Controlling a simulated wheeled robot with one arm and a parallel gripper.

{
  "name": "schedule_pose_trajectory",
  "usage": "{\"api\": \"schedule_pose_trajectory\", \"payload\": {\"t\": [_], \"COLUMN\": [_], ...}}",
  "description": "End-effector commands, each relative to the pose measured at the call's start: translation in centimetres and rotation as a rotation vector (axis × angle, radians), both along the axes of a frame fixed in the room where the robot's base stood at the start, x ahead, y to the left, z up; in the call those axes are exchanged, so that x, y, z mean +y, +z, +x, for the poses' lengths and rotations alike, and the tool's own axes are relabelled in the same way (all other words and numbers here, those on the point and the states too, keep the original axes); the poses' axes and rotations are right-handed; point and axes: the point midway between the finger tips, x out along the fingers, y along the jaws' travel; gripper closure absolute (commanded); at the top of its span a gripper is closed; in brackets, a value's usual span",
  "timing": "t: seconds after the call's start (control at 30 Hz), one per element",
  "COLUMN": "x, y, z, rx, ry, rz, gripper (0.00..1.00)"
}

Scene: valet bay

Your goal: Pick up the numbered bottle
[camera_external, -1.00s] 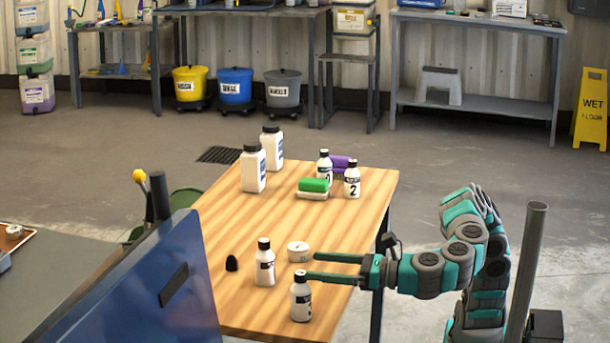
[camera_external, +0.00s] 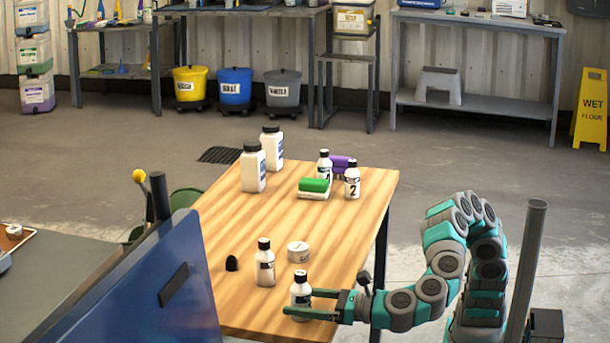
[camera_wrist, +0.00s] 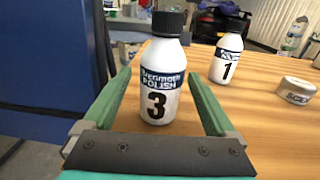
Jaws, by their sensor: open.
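My gripper (camera_external: 311,303) is open at the near right edge of the wooden table. A white bottle with a black cap, numbered 3 (camera_wrist: 162,80), stands upright between its open fingers in the wrist view; it also shows in the external view (camera_external: 301,288). A similar bottle numbered 1 (camera_wrist: 226,60) stands behind and to the right in the wrist view; it appears to be the one left of my gripper in the external view (camera_external: 265,265). Two more small bottles stand at the far end, one numbered 2 (camera_external: 352,182), the other (camera_external: 324,166) partly hidden by a green item.
A round white tin (camera_external: 298,252) and a small black object (camera_external: 232,263) stand near the bottles. Two large white bottles (camera_external: 253,170) (camera_external: 272,149), a green roll or sponge (camera_external: 314,185) and a purple one (camera_external: 342,163) are farther back. The table's middle is clear.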

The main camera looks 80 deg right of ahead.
Motion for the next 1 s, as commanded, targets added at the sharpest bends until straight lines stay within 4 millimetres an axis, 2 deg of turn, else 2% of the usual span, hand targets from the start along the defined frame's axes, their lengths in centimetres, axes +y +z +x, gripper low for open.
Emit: {"api": "schedule_pose_trajectory", "payload": {"t": [0.1, 0.2, 0.5, 1.0], "x": [-0.1, 0.0, 0.1, 0.1], "y": [0.3, 0.3, 0.3, 0.3], "z": [1.8, 2.8, 3.1, 3.1], "rx": [-0.001, -0.001, 0.0, 0.0], "ry": [-0.003, -0.002, 0.0, 0.0], "rz": [-0.002, -0.001, 0.001, 0.001], "gripper": [0.09, 0.09, 0.09, 0.65]}}
